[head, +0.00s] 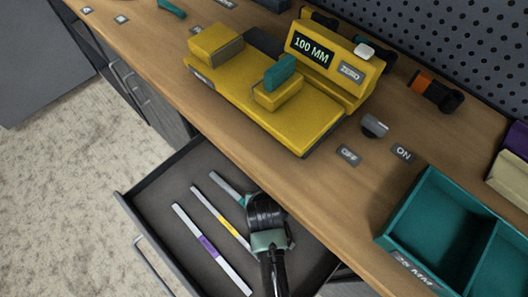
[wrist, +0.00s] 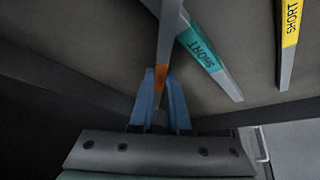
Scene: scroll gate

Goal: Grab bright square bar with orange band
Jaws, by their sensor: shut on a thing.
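The bright square bar with the orange band (wrist: 169,35) shows in the wrist view as a narrow grey bar running up from between my blue fingertips. My gripper (wrist: 160,78) is shut on it at the orange band. The bar's upper part passes in front of the teal-banded bar. In the head view my gripper (head: 265,215) is over the right part of the open drawer and hides the orange band. I cannot tell whether the bar is clear of the drawer floor.
The open drawer (head: 172,170) also holds a purple-banded bar (head: 188,222), a yellow-banded bar (head: 206,203) and a teal-banded bar (wrist: 224,76). The yellow gauge (head: 290,120) stands on the bench above. A teal divided bin (head: 425,185) is at the right.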

